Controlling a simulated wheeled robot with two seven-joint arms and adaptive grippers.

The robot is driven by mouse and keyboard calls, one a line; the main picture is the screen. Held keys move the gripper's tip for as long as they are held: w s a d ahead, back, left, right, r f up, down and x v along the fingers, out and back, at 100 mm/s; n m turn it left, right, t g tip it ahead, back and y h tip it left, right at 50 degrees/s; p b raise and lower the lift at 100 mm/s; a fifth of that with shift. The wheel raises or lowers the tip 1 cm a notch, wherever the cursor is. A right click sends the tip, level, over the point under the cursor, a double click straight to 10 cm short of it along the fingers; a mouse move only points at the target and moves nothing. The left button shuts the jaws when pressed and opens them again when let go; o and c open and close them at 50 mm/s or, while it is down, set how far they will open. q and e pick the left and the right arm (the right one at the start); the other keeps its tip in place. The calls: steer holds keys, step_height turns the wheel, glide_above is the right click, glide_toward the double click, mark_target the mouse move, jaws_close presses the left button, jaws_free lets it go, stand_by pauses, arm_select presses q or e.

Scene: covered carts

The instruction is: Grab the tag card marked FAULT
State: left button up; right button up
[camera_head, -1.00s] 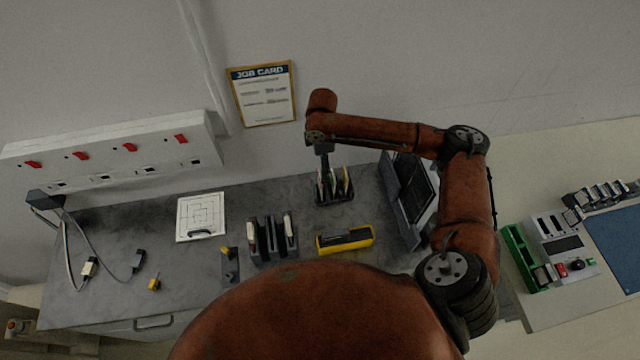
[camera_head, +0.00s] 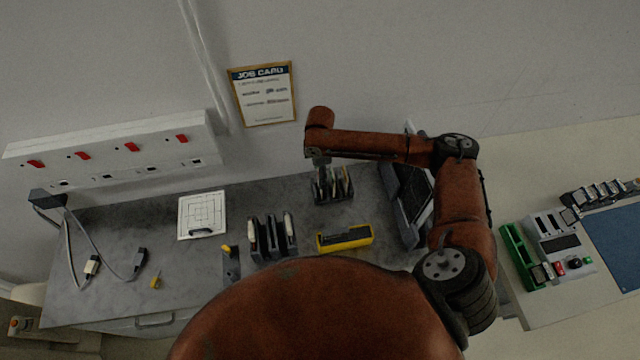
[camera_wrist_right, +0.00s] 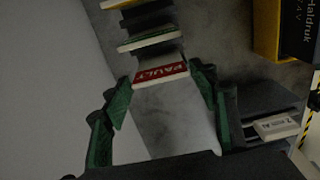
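The tag card marked FAULT (camera_wrist_right: 160,75) has a white edge and a red label, and stands in line with other cards. My right gripper (camera_wrist_right: 165,95) has its green-padded fingers apart, one on each side of the FAULT card's end, with gaps visible. A green-edged card (camera_wrist_right: 150,39) and a yellowish-edged card (camera_wrist_right: 120,4) stand beyond it. In the head view the right gripper (camera_head: 321,172) points down at the left of the dark card rack (camera_head: 334,197); the labels cannot be read there. My left gripper is not in view.
A yellow tray (camera_head: 345,238) lies in front of the rack, and a dark case (camera_head: 407,205) stands to its right. A black holder (camera_head: 272,238) is at front left. The wall with a job card (camera_head: 262,94) is close behind.

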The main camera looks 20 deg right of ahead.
steer(key=c, duration=0.6)
